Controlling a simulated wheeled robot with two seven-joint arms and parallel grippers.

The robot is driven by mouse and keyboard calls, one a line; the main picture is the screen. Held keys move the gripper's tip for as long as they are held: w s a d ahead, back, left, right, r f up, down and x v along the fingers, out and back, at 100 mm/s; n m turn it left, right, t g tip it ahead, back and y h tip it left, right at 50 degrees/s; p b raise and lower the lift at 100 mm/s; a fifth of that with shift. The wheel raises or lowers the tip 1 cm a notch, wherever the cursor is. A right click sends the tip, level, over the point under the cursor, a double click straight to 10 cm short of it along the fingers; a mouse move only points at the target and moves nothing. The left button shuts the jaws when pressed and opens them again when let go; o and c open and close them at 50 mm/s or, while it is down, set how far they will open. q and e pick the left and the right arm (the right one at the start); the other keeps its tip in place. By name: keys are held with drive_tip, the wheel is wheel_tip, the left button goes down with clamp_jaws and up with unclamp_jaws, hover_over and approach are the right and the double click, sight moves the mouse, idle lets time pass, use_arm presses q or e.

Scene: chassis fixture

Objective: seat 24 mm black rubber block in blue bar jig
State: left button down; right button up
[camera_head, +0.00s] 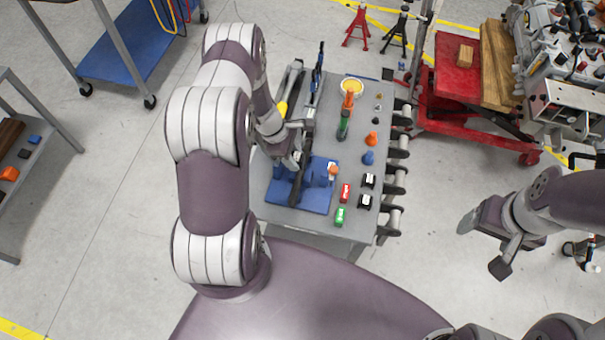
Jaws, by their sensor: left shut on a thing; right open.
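The blue bar jig (315,200) lies on the near left part of the grey table, with raised blue blocks on its plate. A long dark bar (294,192) runs across it, slanting away from me. My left gripper (298,142) is low over the jig's far left edge, close to the bar. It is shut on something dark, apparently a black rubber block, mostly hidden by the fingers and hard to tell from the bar. Two black blocks with white labels (369,181) (365,201) lie right of the jig. My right gripper (482,243) is open and empty, right of the table.
A red cart (452,85) stands beyond.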

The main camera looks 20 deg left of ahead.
use_arm(q)
drive_tip(key=shift+w+a, duration=0.45)
drive_tip(key=shift+w, duration=0.1)
drive_tip(key=shift+w+d+f+b, duration=0.3)
drive_tip(key=shift+w+d, duration=0.05)
drive_tip(key=shift+d, duration=0.2)
drive_tip(key=shift+w+d+f+b, duration=0.3)
drive_tip(key=shift+d, duration=0.2)
drive_tip(key=shift+f+b, duration=0.3)
drive_tip(key=shift+f, duration=0.05)
drive_tip(key=shift+s+a+f+b, duration=0.2)
drive_tip(key=shift+a+f+b, duration=0.1)
drive_tip(key=shift+f, duration=0.15)
drive_tip(key=shift+s+a+f+b, duration=0.15)
drive_tip(key=shift+a+f+b, duration=0.15)
drive_tip(key=shift+f, duration=0.15)
drive_tip(key=shift+w+d, duration=0.2)
drive_tip(key=shift+d, duration=0.2)
drive_tip(key=shift+s+a, duration=0.2)
drive_tip(key=shift+a, duration=0.15)
use_arm(e)
drive_tip(key=f, duration=0.2)
drive_tip(key=d+f, duration=0.1)
drive_tip(key=shift+w+f, duration=0.25)
drive_tip(key=shift+f, duration=0.15)
use_arm(q)
drive_tip(key=shift+w+d, duration=0.1)
drive_tip(key=shift+d, duration=0.05)
use_arm(e)
drive_tip(key=shift+d, duration=0.15)
